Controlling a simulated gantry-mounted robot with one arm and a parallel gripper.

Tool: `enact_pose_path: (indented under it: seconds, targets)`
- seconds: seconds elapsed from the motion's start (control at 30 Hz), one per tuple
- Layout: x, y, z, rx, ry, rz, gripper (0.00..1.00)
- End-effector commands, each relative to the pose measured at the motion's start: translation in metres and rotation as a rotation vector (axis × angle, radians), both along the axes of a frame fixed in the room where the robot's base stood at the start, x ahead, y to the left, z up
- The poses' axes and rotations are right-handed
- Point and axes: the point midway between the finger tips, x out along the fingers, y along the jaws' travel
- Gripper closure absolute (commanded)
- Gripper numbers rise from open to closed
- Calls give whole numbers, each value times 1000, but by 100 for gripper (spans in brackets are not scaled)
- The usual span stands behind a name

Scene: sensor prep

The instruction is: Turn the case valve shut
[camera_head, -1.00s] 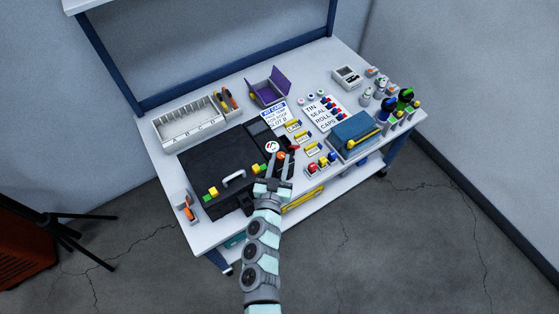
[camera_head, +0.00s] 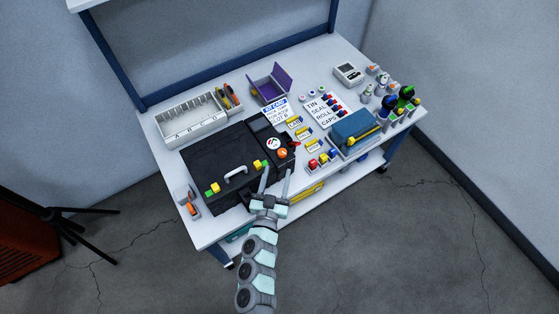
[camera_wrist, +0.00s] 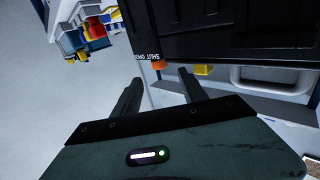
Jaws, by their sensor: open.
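The black case (camera_head: 215,160) lies on the workbench with a white handle on its front. Its orange valve knob (camera_head: 282,153) is at the case's right end, beside a round white gauge (camera_head: 273,143). My gripper (camera_head: 277,172) is open and empty, just in front of the knob and apart from it. In the wrist view the orange knob (camera_wrist: 158,64) shows beyond and between my open fingers (camera_wrist: 160,85), by the "SHUT OPEN" lettering on the case (camera_wrist: 240,35). Which mark the knob points to cannot be told.
Yellow-and-green latches (camera_head: 212,189) sit on the case front. A small holder with orange tools (camera_head: 188,203) stands left of the case. Red, yellow and blue parts (camera_head: 322,160) and a blue box (camera_head: 355,128) lie to the right. A white divided bin (camera_head: 190,118) stands behind.

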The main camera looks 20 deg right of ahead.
Motion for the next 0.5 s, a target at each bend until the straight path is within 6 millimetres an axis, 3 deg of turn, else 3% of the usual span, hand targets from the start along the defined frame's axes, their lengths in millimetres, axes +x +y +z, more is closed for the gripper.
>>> enact_pose_path:
  seconds: [0.2, 0.5]
  targets:
    - [-28, 19, 0, 2, 2, 3, 50]
    - [-36, 24, 0, 1, 0, 2, 50]
